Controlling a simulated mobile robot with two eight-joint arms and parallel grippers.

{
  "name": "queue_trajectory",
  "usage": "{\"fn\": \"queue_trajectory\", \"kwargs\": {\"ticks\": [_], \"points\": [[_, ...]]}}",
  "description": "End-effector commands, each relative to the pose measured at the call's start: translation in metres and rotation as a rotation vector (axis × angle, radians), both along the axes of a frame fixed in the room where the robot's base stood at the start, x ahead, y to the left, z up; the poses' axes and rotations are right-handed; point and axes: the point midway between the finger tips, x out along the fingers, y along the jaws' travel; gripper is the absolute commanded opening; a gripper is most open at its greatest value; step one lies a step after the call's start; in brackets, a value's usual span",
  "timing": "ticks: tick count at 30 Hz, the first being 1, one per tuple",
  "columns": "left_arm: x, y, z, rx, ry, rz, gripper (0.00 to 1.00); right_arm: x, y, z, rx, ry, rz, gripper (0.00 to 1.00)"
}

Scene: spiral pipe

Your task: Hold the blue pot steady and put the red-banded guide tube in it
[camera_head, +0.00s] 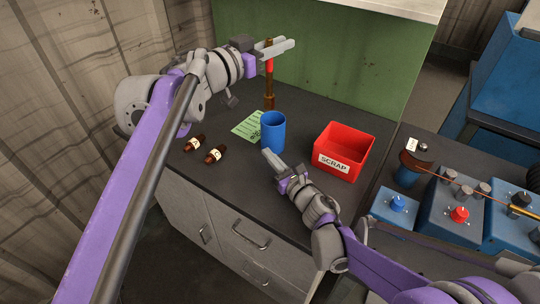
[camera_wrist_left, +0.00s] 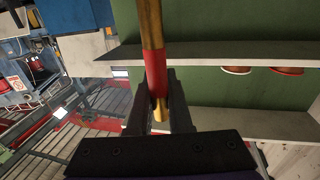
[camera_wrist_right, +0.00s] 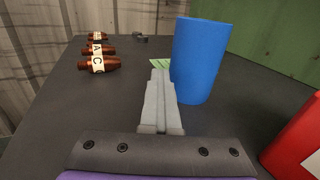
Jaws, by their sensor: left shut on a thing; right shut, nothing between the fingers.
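The blue pot (camera_head: 272,132) stands upright and open on the dark bench top; it also shows in the right wrist view (camera_wrist_right: 202,60). My left gripper (camera_head: 273,48) is shut on the red-banded guide tube (camera_head: 269,90) near its red band and holds it upright. The red band shows between the fingers in the left wrist view (camera_wrist_left: 155,68). The tube's lower end appears just above or behind the pot's rim; I cannot tell which. My right gripper (camera_head: 267,154) is shut and empty, its tips close to the pot's near left side. I cannot tell whether they touch it.
A red scrap bin (camera_head: 344,150) stands right of the pot. A green paper (camera_head: 247,125) lies left of the pot. Several brown labelled parts (camera_wrist_right: 98,64) lie farther left. Blue control boxes (camera_head: 440,206) are at the right. A green wall (camera_head: 340,65) rises behind.

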Motion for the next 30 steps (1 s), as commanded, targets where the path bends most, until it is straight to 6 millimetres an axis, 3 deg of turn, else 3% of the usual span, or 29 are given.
{"fn": "queue_trajectory", "kwargs": {"ticks": [15, 21, 30], "points": [[-0.0001, -0.0001, 0.0001, 0.000, 0.000, 0.000, 0.00, 0.0000, 0.0000, 0.0000, 0.000, 0.000, 0.000, 0.00], [-0.0001, -0.0001, 0.0001, 0.000, 0.000, 0.000, 0.00, 0.0000, 0.0000, 0.0000, 0.000, 0.000, 0.000, 0.32], [-0.0001, -0.0001, 0.0003, 0.000, 0.000, 0.000, 0.00, -0.0012, -0.0010, 0.0001, 0.000, 0.000, 0.000, 0.32]]}}
